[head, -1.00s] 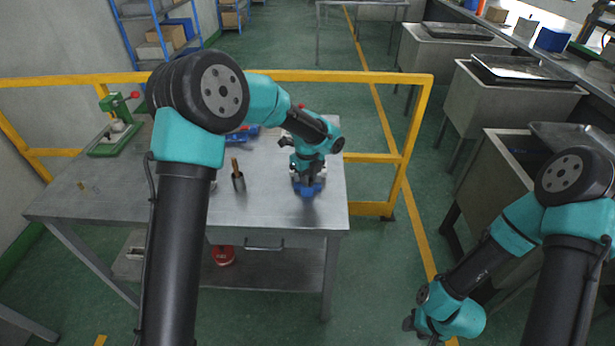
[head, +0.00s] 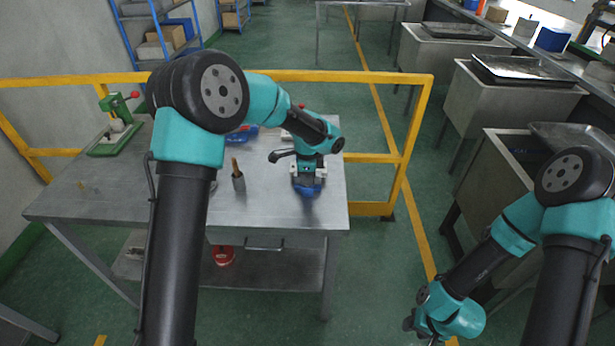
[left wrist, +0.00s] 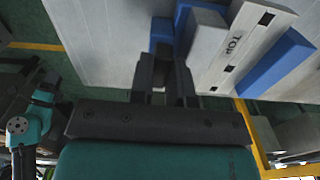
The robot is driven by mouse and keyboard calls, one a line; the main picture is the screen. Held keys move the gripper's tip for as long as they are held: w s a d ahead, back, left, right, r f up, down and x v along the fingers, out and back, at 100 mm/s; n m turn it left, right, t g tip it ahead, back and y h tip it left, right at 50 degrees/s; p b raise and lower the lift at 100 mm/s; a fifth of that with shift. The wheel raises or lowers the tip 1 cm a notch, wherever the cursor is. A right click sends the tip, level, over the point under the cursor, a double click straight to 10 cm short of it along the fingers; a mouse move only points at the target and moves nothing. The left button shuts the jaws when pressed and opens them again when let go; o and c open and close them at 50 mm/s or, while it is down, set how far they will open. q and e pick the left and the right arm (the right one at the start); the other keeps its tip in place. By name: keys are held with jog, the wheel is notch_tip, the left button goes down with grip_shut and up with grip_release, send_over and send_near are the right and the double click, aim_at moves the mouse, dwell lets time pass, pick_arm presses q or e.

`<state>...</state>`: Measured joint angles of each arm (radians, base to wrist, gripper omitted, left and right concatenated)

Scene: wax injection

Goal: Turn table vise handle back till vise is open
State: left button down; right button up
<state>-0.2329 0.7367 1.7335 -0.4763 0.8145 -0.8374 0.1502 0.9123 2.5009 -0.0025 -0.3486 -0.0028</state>
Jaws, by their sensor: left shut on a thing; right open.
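The blue table vise (head: 308,189) stands near the right end of the metal table, under my left wrist. In the left wrist view its pale grey body (left wrist: 240,45), marked "TOP", and blue parts lie just beyond the fingers. My left gripper (left wrist: 161,88) is shut on the vise handle, which is mostly hidden between the fingers. In the head view the left wrist hides the handle and much of the vise. My right gripper (head: 409,322) is open and empty, low over the floor to the right of the table.
On the metal table (head: 120,190) stand a pot with a brown-handled tool (head: 238,180), a blue item (head: 242,134) and a green press (head: 118,135). A yellow rail (head: 370,77) runs behind the table. Sinks (head: 455,100) line the right side.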

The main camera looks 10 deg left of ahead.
pick_arm(q)
jog(key=shift+n, duration=0.4)
jog(key=c, duration=1.4)
grip_release()
jog(key=shift+o, duration=0.2)
jog(key=shift+m, duration=0.3)
